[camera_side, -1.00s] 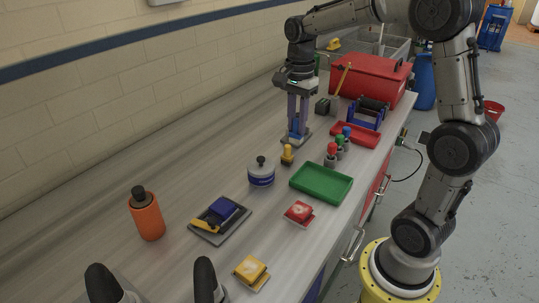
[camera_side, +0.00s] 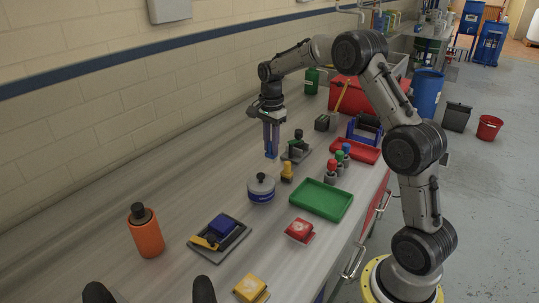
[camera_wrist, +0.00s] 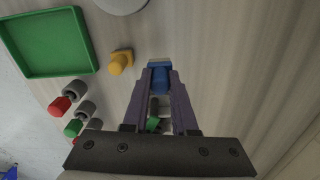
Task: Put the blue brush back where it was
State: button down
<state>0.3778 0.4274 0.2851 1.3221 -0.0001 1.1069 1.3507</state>
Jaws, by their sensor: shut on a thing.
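My gripper (camera_side: 271,146) is shut on a small blue thing, seemingly the blue brush (camera_wrist: 160,76). It shows between the purple fingers in the wrist view and at their lower end in the side view. The fingers hide much of it. They point down, and the gripper is left of a grey stand (camera_side: 297,153) with a dark knob and some green, and behind a yellow-topped piece (camera_side: 287,172). Whether the brush touches the table is hard to tell.
A white-and-blue pot (camera_side: 261,188) is in front of the gripper. A green tray (camera_side: 320,200) and several colour-topped pieces, one of them red (camera_side: 332,168), are to the right. An orange bottle (camera_side: 146,232) is at front left. The table toward the wall is clear.

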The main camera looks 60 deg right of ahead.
aim_at(270, 155)
jog(key=shift+w+d+f, duration=0.15)
jog(key=shift+w+f, duration=0.2)
jog(key=shift+f, duration=1.7)
jog(key=shift+f, duration=0.1)
jog(key=c, duration=0.7)
grip_release()
jog(key=shift+f, duration=0.1)
